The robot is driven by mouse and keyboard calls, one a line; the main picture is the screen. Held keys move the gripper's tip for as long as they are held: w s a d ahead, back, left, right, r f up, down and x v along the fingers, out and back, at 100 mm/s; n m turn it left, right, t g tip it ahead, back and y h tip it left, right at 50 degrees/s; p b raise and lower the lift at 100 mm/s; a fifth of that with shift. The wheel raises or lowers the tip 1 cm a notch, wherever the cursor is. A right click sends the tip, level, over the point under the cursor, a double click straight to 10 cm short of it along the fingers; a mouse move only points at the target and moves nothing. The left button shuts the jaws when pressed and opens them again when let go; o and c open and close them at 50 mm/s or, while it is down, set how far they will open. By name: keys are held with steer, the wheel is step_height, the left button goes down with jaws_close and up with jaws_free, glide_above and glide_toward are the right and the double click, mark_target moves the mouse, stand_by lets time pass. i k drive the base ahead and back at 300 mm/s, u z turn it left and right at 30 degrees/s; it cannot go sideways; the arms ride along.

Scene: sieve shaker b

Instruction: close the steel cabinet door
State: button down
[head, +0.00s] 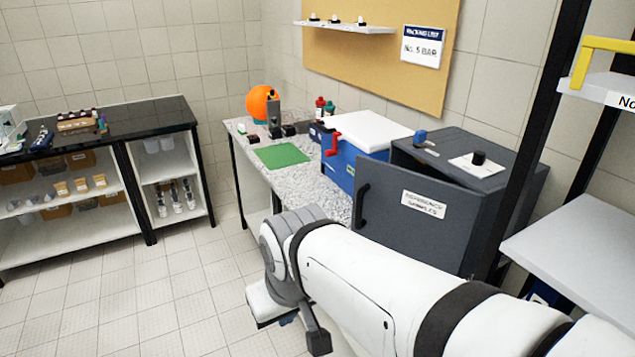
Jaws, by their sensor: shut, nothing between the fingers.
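The steel cabinet (518,186) is a dark grey box at the right of the head view. Its door (400,228) carries a white label (423,204) and a dark upright handle (362,206) near its left edge. The door is ajar: its left edge stands away from the cabinet body, and a dark gap shows along its top. My white arm crosses in front of the door's lower part and hides it. My gripper (318,341) is only partly seen, at the arm's end, below and left of the door. It is shut and empty, apart from the door.
A blue box with a white lid (367,131) and a red handle stands left of the cabinet on a speckled bench (330,195). A dark-framed rack with a shelf (580,240) is close on the right. Tiled floor (130,310) is clear at left.

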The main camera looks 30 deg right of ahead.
mark_target(431, 221)
steer(key=u, duration=0.05)
steer(key=k, duration=0.6)
steer(key=z, duration=0.8)
steer(key=i, duration=1)
